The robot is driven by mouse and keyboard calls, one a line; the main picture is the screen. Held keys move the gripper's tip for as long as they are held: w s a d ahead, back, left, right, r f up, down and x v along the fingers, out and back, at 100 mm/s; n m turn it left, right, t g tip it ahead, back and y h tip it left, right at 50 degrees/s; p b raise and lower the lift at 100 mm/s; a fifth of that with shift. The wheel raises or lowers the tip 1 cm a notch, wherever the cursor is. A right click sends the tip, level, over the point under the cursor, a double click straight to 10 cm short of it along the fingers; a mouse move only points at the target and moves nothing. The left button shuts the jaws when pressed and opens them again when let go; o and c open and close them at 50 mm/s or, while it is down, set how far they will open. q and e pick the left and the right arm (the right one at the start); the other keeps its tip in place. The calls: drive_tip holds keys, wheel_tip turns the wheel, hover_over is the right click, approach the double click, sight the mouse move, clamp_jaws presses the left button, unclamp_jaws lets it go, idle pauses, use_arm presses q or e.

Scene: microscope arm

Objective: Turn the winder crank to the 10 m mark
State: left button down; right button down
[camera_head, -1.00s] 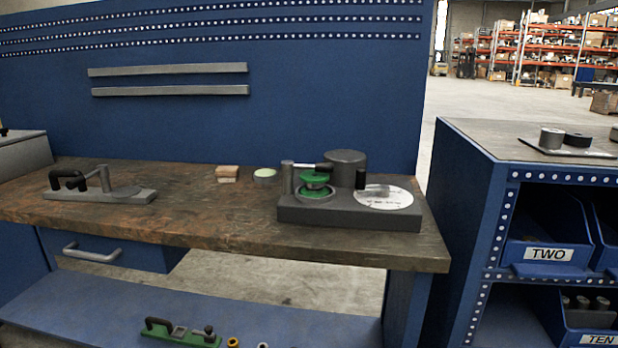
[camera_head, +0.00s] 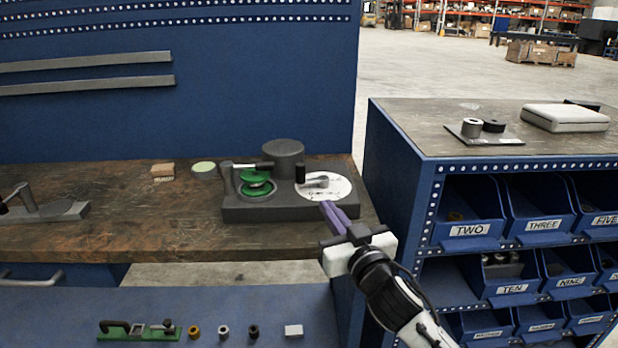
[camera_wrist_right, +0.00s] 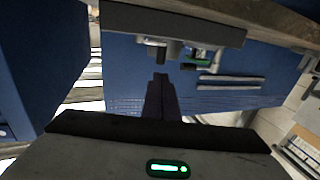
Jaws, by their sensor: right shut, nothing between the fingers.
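The winder is a dark grey block (camera_head: 262,210) on the bench, with a green spool (camera_head: 257,182), a grey cylinder (camera_head: 284,158) and a white dial (camera_head: 337,188) at its right. A short grey arm (camera_head: 316,182) lies over the dial, and a black upright post (camera_head: 300,173) stands at its left; I cannot tell which part is the crank. The dial's marks are too small to read. My right gripper (camera_head: 328,207) is shut and empty, its purple fingers pointing toward the dial's front edge. The right wrist view shows the shut fingers (camera_wrist_right: 161,80) and the winder block (camera_wrist_right: 175,22) upside down. My left gripper is out of view.
A blue bin cabinet (camera_head: 403,165) stands right of the bench, close to my right arm. A wood block (camera_head: 162,171) and a pale green round piece (camera_head: 204,167) lie left of the winder. Small parts lie on the lower shelf (camera_head: 230,302). The bench front is clear.

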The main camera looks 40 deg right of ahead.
approach(303, 174)
drive_tip(key=x, duration=0.5)
drive_tip(key=shift+r+p, duration=0.1)
drive_tip(key=shift+p, duration=0.25)
drive_tip(key=shift+w, duration=0.15)
